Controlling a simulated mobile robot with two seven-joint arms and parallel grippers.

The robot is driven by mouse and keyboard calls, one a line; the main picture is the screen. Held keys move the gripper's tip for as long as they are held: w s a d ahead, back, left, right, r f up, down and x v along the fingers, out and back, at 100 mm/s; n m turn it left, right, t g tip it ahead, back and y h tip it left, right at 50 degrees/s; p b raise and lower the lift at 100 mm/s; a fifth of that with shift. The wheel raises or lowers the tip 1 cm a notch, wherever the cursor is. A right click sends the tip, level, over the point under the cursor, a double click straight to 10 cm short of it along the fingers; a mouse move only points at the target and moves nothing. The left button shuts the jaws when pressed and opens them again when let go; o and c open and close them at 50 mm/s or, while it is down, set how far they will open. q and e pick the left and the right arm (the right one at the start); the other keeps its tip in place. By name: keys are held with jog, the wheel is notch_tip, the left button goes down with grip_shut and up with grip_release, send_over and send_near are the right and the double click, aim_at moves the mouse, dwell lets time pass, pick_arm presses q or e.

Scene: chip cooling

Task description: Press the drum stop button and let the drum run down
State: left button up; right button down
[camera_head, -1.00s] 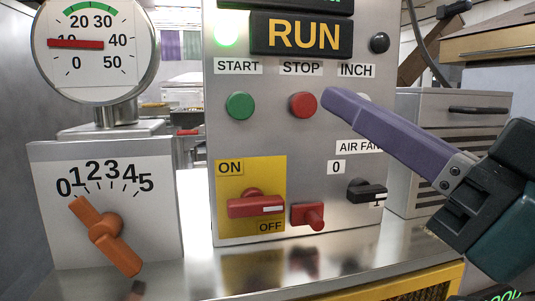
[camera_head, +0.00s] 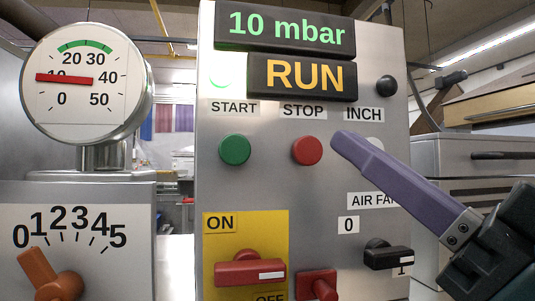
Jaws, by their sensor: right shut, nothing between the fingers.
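The red STOP button (camera_head: 307,151) is on the upright metal control panel (camera_head: 270,182), under its STOP label. The green START button (camera_head: 235,150) is to its left. My right gripper (camera_head: 345,140) comes in from the lower right with its purple fingers shut and empty. In the picture its tip is just right of the STOP button and partly covers the INCH button (camera_head: 376,146); I cannot tell the depth gap to the panel. The display (camera_head: 304,75) reads RUN, and the one above (camera_head: 286,27) reads 10 mbar. My left gripper is not in view.
A round gauge (camera_head: 85,105) stands at left, its red needle near 10. Below it is a 0 to 5 dial with an orange knob (camera_head: 50,280). A red switch (camera_head: 250,270) on yellow, another red handle (camera_head: 317,285) and a black AIR FAN switch (camera_head: 386,257) sit lower.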

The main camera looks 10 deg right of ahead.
jog(key=b, duration=0.2)
send_near(300, 141)
jog(key=shift+s+r+x, duration=0.1)
jog(key=shift+s+x, duration=0.05)
jog(key=shift+x, duration=0.7)
jog(key=shift+s+r+x, duration=0.1)
jog(key=shift+s+x, duration=0.05)
jog(key=shift+x, duration=0.65)
jog(key=shift+s+r+x, duration=0.1)
jog(key=shift+r+x, duration=0.05)
jog(key=shift+x, duration=0.7)
jog(key=shift+a, duration=0.2)
jog(key=shift+w, duration=0.4)
jog(key=shift+w, duration=0.5)
jog(key=shift+s, duration=0.1)
dwell(0.3)
jog(key=shift+s, duration=0.4)
jog(key=shift+s+p, duration=0.4)
jog(key=shift+s, duration=0.1)
